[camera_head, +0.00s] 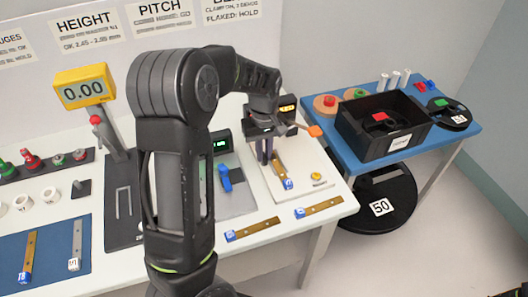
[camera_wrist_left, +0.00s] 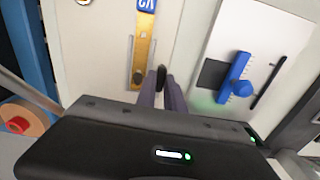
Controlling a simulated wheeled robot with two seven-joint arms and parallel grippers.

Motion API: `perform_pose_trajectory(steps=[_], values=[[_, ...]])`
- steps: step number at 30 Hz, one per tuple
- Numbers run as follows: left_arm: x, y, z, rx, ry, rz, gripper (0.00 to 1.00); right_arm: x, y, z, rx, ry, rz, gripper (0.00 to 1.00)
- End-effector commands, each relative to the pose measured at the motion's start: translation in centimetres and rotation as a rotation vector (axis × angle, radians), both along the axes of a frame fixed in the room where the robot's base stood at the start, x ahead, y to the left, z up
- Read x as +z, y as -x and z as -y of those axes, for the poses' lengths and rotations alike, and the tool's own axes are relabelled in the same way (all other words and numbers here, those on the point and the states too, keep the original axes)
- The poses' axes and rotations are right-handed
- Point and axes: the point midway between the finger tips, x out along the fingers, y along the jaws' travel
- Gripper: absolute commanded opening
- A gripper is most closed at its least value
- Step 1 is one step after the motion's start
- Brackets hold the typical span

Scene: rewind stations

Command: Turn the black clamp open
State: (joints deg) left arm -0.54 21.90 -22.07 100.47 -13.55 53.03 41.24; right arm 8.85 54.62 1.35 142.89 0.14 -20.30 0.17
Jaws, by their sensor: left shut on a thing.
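My left gripper (camera_head: 264,150) reaches down over a pale fixture plate (camera_head: 305,192) at the right end of the white table. In the left wrist view its two fingers (camera_wrist_left: 162,88) are close together, with a small black piece, which looks like the black clamp (camera_wrist_left: 161,74), between their tips. A brass strip (camera_wrist_left: 144,52) with a blue tag lies right beside the fingers; it also shows in the head view (camera_head: 279,168). The clamp's lower part is hidden by the fingers.
A grey plate with a blue lever (camera_head: 225,178) stands left of the fixture, and shows in the left wrist view (camera_wrist_left: 236,80). An orange paddle (camera_head: 314,131) is close to my wrist. Two tagged brass strips (camera_head: 253,228) lie at the table's front edge. A blue side table (camera_head: 452,134) holds a black bin (camera_head: 375,150).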

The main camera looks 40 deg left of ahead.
Motion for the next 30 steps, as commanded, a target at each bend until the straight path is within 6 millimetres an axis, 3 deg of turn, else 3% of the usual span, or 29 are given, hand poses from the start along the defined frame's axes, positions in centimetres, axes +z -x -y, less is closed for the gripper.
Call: perform_pose_trajectory(steps=[14,15,22,30], values=[[0.07,-0.07,-0.02,0.019,0.000,0.003,0.00,0.01,0.01,0.00,0.000,0.000,0.000,0.36],[0.07,-0.07,-0.02,0.019,0.000,0.003,0.16,0.01,0.01,0.00,0.000,0.000,0.000,0.36],[0.03,-0.03,-0.01,0.018,0.000,0.001,0.35,0.00,0.01,0.00,0.000,0.000,0.000,0.36],[0.10,-0.03,-0.01,0.018,0.000,0.001,0.35,-0.02,0.01,0.00,0.000,0.000,0.000,0.36]])
